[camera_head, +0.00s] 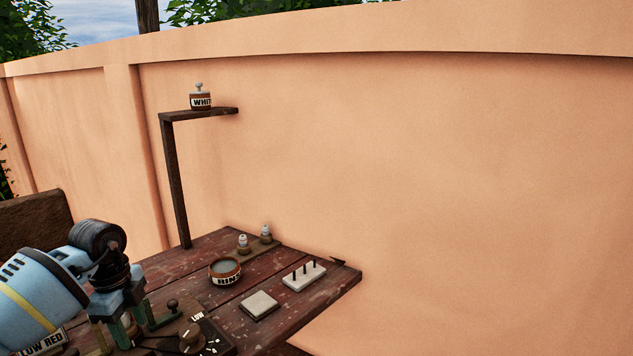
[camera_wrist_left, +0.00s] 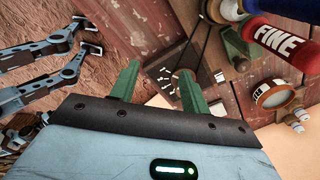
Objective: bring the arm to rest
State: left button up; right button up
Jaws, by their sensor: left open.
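My left gripper (camera_head: 121,328) is at the lower left in the head view, over the near left part of the wooden table (camera_head: 225,313). It points down. In the left wrist view its two green fingers stand apart with nothing held between them (camera_wrist_left: 156,86). The table surface and a dark panel with white marks (camera_wrist_left: 166,78) lie beyond the fingers. My left arm (camera_head: 40,290) comes in from the left edge. My right gripper does not show in the head view.
A dial panel marked LOW (camera_head: 212,333) lies close right of the gripper. A bowl (camera_head: 225,271), white tile (camera_head: 260,305), pegged block (camera_head: 304,276) and two small bottles stand farther off. A WHITE jar (camera_head: 201,101) sits on a shelf. A red FINE item (camera_wrist_left: 284,40) is near.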

pick_arm(q)
jog(key=s+d+f+m+h, duration=0.2)
jog(key=d+f+m+h, duration=0.35)
jog(key=d, duration=0.85)
jog(key=s+d+f+n+t+h+p, duration=0.1)
jog(key=s+d+t+h, duration=0.1)
jog(key=s+d+h, duration=0.45)
jog(key=s+d+f+n+t+h+p, duration=0.1)
jog(key=s+d+f+t+h, duration=0.2)
jog(key=d, duration=0.7)
jog(key=s+a+f+n+t+y, duration=0.1)
jog(key=s+a+f+n+y, duration=0.3)
jog(key=s, duration=0.4)
jog(key=s+a+f+n+t+y+p, duration=0.1)
jog(key=s+a+f+n+y, duration=0.3)
jog(key=s+f+n, duration=0.3)
jog(key=s+a+f+n+t+y, duration=0.1)
jog(key=s+a+f+n+y, duration=0.3)
jog(key=s+n, duration=0.4)
jog(key=s+f+y, duration=0.1)
jog(key=s+f, duration=0.1)
jog(key=shift+s+t+y, duration=0.3)
jog(key=shift+s, duration=0.1)
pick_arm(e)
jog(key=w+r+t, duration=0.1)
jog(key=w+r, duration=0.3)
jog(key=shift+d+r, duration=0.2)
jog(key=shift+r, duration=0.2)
